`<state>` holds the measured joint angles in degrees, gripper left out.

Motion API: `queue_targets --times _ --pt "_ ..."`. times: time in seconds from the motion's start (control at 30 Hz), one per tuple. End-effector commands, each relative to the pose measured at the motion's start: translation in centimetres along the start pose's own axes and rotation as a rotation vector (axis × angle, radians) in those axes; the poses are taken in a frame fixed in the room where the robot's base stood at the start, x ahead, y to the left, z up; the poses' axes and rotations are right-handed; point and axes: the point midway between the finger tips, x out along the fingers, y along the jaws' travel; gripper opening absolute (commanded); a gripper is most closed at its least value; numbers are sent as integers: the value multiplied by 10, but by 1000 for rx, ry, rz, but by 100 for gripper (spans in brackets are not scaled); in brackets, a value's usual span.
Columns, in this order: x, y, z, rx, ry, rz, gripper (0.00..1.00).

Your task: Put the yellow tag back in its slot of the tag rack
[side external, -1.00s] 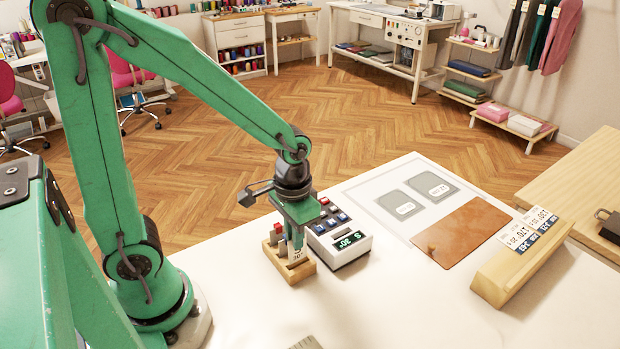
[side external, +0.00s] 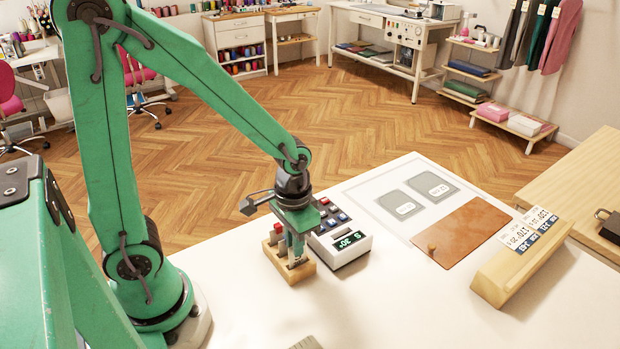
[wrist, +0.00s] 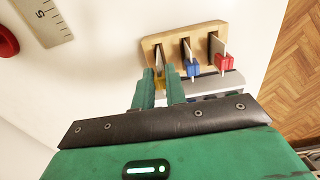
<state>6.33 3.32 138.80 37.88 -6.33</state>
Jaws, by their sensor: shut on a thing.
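The wooden tag rack (wrist: 171,43) has three slots and lies ahead of my fingers in the wrist view; it also shows in the side view (side external: 302,273). My gripper (wrist: 159,80) is shut on the yellow tag (wrist: 161,71), at the rack's left slot in the wrist view. The tag appears to be in that slot; its depth is hard to judge. The blue tag (wrist: 192,67) stands in the middle slot and the red tag (wrist: 222,63) in the right one. In the side view my gripper (side external: 297,250) is right above the rack and hides much of it.
A keypad device with a green display (side external: 349,254) stands close beside the rack. A brown leather piece (side external: 465,232) and a wooden holder with printed cards (side external: 512,272) are farther right. A ruler (wrist: 45,22) lies on the table.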

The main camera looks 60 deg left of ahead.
Motion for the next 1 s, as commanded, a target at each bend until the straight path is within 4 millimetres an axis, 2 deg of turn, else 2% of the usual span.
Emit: queue_targets --times 0.87,0.9,1.0 --pt "12 0 0 0 -1 0 0" --pt "12 0 0 0 0 0 17" --pt "12 0 0 0 0 0 37"
